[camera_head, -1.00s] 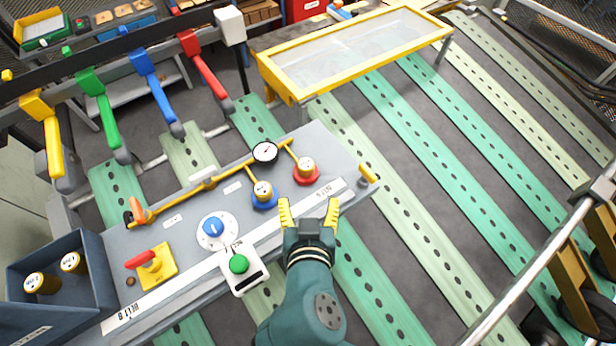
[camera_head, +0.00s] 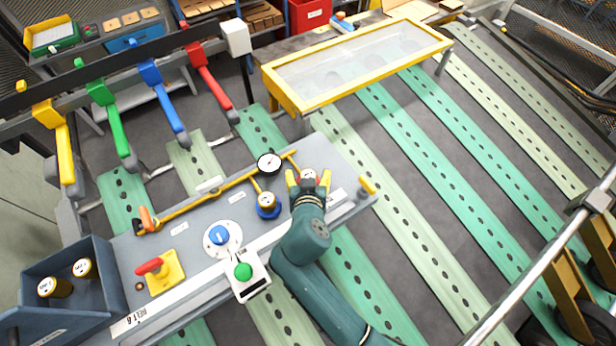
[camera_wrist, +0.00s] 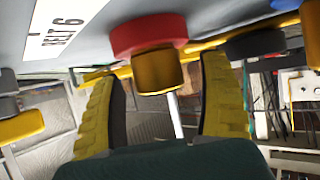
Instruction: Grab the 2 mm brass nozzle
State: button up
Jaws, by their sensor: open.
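My gripper (camera_head: 308,181) is open over the right end of the grey panel. Its yellow fingers stand on either side of a brass nozzle (camera_head: 308,174) seated in a red collar. In the wrist view this brass nozzle (camera_wrist: 157,72) hangs from the red collar (camera_wrist: 149,33) between the open fingers, with a gap visible on each side. A second brass nozzle (camera_head: 267,199) sits in a blue collar (camera_head: 268,211) to the left. Two more brass nozzles (camera_head: 55,288) (camera_head: 83,268) stand in the dark blue bin. The size markings are too small to read.
A gauge (camera_head: 269,163) and yellow pipe (camera_head: 210,194) run behind the nozzles. The dark blue bin (camera_head: 104,268) is at far left. A yellow-framed clear table (camera_head: 285,98) stands behind.

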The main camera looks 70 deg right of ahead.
jog(key=c, duration=1.4)
jog(key=shift+o, duration=0.2)
